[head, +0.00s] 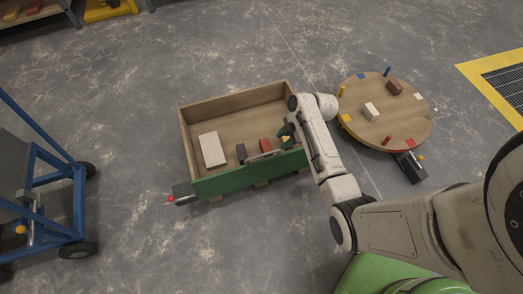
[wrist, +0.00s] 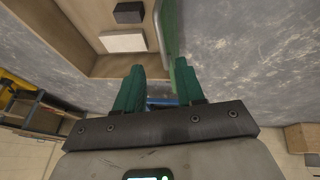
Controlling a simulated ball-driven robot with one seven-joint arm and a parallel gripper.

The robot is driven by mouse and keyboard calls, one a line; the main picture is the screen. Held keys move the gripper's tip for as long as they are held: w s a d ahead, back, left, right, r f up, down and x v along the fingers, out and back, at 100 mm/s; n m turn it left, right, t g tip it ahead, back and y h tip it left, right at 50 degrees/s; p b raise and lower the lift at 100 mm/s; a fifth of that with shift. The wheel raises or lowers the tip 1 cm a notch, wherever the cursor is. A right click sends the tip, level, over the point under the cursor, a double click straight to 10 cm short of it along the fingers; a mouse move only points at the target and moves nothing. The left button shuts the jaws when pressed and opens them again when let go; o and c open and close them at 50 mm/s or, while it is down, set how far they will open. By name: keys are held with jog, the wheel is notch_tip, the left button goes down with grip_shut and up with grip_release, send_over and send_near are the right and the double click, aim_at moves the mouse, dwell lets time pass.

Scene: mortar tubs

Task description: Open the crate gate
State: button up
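The wooden crate (head: 188,140) stands on the floor in the middle of the head view. Its green gate (head: 230,180) forms the near side and stands upright, closed across the crate. A grey bar handle (head: 263,155) shows by the gate's top edge; it also shows along the gate in the wrist view (wrist: 159,28). My gripper (head: 288,141) is at the gate's right part, near the handle. In the wrist view, the green fingers of my gripper (wrist: 160,88) are spread apart, with nothing visibly held. I cannot tell whether a finger touches the gate.
Inside the crate are a white block (head: 211,149), a dark block (head: 241,153) and a red block (head: 265,145). A round wooden table (head: 400,118) with small blocks stands to the right. A blue cart (head: 60,215) is at the left. Floor before the gate is clear.

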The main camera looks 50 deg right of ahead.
aim_at(269, 153)
jog(key=b+x, duration=0.3)
jog(key=x, duration=0.7)
grip_shut()
dwell(0.5)
